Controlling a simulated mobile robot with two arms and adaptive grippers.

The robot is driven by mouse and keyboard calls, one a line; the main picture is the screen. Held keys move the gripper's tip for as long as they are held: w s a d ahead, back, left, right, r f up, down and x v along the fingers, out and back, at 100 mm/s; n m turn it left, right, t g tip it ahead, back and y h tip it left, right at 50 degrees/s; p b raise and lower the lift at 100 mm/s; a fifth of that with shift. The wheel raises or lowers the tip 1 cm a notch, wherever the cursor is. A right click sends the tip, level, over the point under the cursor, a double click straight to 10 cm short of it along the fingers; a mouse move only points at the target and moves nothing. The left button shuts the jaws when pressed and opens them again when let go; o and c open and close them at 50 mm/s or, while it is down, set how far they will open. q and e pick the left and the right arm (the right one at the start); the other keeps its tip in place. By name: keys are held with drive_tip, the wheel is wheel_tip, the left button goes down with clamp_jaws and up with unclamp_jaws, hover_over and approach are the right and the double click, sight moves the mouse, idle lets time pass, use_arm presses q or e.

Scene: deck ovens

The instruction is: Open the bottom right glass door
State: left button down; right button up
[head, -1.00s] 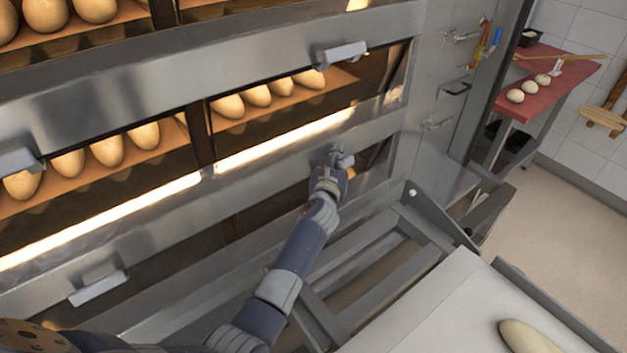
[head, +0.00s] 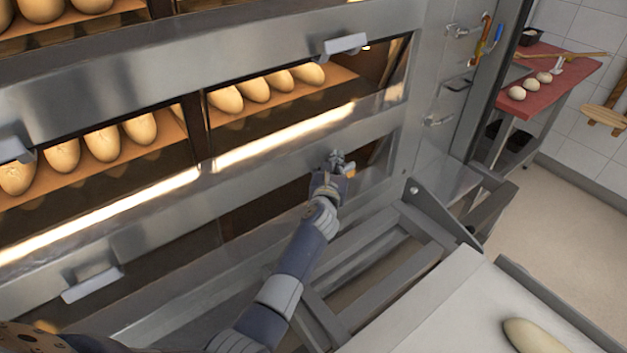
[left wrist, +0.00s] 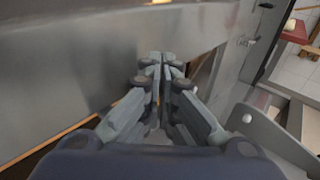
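The bottom right glass door (head: 262,212) is the low dark pane on the right of the deck oven, below the lit right-hand deck. It looks shut or nearly so. My left gripper (head: 337,158) is at its upper right edge, where its handle is. The handle is mostly hidden by the fingers; a small pale end (head: 349,168) shows beside them. In the left wrist view the fingers (left wrist: 163,62) are drawn close together at the steel front, apparently around the handle. My right gripper is not in view.
Lit decks above hold several loaves (head: 255,90). Another door handle (head: 345,44) juts out above. A grey metal frame (head: 440,215) stands close to the right of my left arm, with a loaf on a pale board (head: 440,310) in front. Floor is clear at right.

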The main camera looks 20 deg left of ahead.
use_arm(q)
drive_tip(key=shift+f, duration=0.55)
drive_tip(key=shift+r, duration=0.2)
drive_tip(key=s+d+r+p, duration=0.1)
drive_tip(key=s+r+p, duration=0.1)
drive_tip(key=s+p, duration=0.2)
drive_tip(key=s, duration=0.3)
drive_tip(key=shift+p, duration=0.35)
drive_tip(key=shift+f, duration=0.1)
